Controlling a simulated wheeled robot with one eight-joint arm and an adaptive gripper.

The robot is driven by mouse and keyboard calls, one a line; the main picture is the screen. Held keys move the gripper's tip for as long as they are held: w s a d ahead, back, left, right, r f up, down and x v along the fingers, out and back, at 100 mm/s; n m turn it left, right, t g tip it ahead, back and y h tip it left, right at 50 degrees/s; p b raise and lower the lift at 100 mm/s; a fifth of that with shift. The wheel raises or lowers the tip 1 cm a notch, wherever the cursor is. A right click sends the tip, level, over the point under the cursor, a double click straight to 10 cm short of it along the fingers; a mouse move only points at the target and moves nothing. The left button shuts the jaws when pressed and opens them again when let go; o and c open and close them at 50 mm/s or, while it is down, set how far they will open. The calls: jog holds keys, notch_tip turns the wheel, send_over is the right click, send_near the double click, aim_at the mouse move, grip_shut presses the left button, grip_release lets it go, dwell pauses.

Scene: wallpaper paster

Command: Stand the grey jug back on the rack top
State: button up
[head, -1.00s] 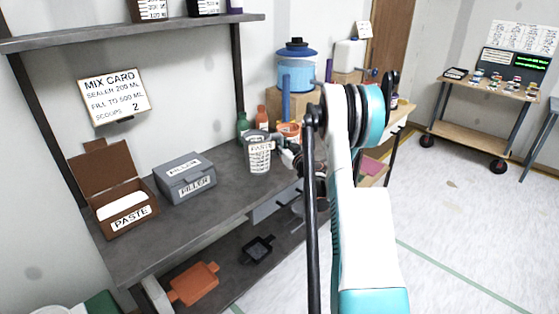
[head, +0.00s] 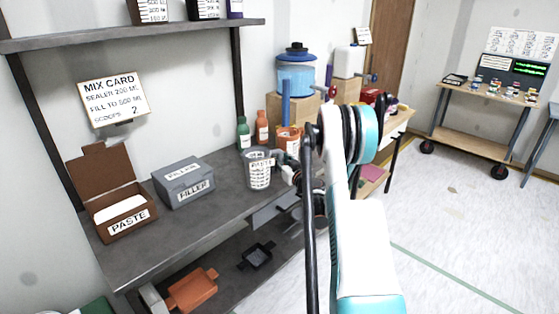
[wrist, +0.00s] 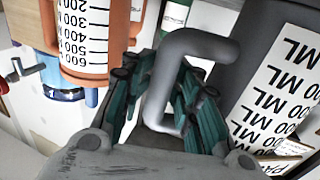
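The grey jug (head: 258,174), with a white graduated label, stands about upright on the grey bench top (head: 225,205). In the wrist view its body (wrist: 243,48) is at the right and its bent grey handle (wrist: 162,90) is in the middle. My gripper (wrist: 165,88) has its teal fingers spread on either side of the handle, with gaps visible. In the head view the gripper (head: 283,163) is at the jug's right side, partly hidden by my arm. A dark wall shelf (head: 130,32) runs above the bench; I cannot tell whether it is the rack top.
An orange jug (head: 289,138) stands close behind my gripper, beside green (head: 243,132) and orange (head: 262,127) bottles. A blue water tank (head: 296,75) is behind. A grey filler box (head: 184,180) and brown paste box (head: 122,212) are left. Bench between filler box and jug is clear.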

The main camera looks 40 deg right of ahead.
jog(key=shift+r, duration=0.2)
jog(key=p+v, duration=0.1)
jog(key=v, duration=1.1)
jog(key=shift+c, duration=0.3)
dwell(1.0)
